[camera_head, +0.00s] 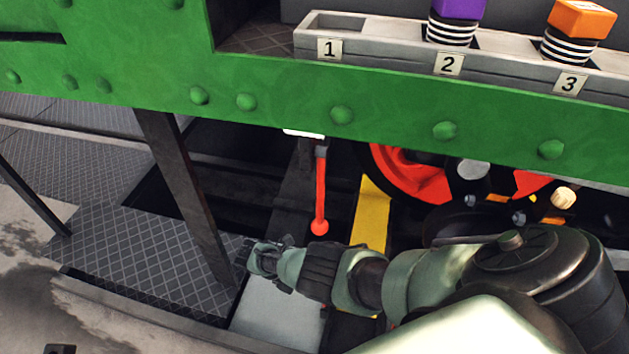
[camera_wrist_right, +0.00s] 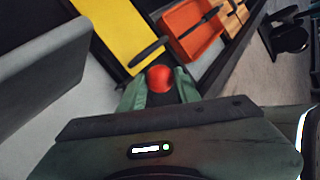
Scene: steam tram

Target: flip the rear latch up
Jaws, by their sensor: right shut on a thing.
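My right gripper (camera_head: 262,260) reaches in from the right below the green beam. In the right wrist view its fingers (camera_wrist_right: 161,92) are shut on a round red knob (camera_wrist_right: 160,77). In the head view a red lever (camera_head: 320,190) with a ball end hangs straight down under the beam. Its ball shows above and to the right of the gripper's tip, apart from it in the picture. I cannot tell whether this ball is the knob between the fingers. No latch can be told for certain. My left gripper is out of view.
The green riveted beam (camera_head: 290,95) crosses above my right arm. A dark slanted post (camera_head: 185,190) stands left of the gripper. A yellow strip (camera_head: 372,215) and red wheel parts (camera_head: 410,178) lie behind. A numbered tray (camera_head: 390,52) holds purple (camera_head: 458,8) and orange-topped (camera_head: 582,20) pieces.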

